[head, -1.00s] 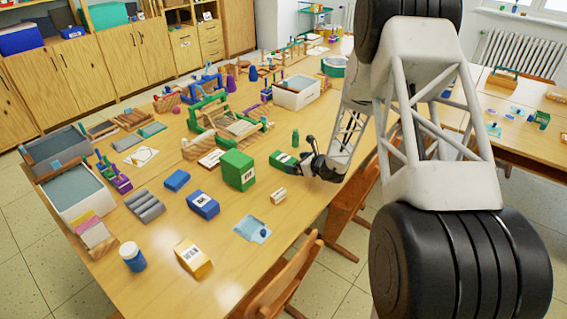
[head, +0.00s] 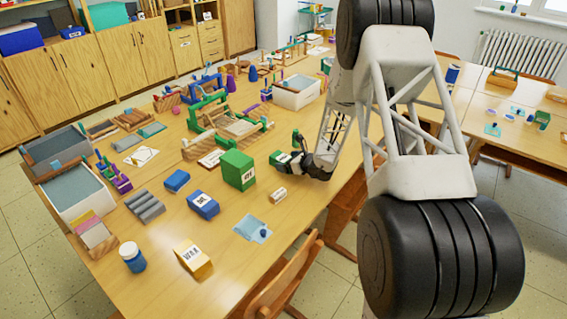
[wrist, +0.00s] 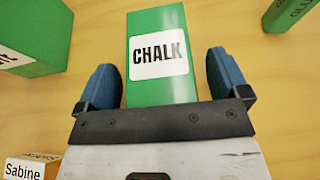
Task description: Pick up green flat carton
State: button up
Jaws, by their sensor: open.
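The green flat carton (wrist: 160,28), with a white label reading CHALK, lies on the table between my gripper's blue fingers in the wrist view. My gripper (wrist: 164,75) is open, with one finger beside each long side of the carton and small gaps visible. The carton's near end is hidden behind the gripper. In the head view the carton (head: 279,157) shows only in part, at the left of my gripper (head: 296,163). I cannot tell how far the fingertips reach down beside it.
A larger green box (head: 238,169) stands to the left, also in the wrist view (wrist: 38,32). A small block labelled Sabine (wrist: 28,168) lies near the gripper. A green GLUE item (wrist: 291,12) is at the upper right. Blue boxes (head: 203,205) lie farther left.

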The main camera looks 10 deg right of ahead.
jog(key=shift+c, duration=0.4)
jog(key=c, duration=1)
jog(key=shift+r, duration=0.1)
jog(key=shift+r, duration=4.9)
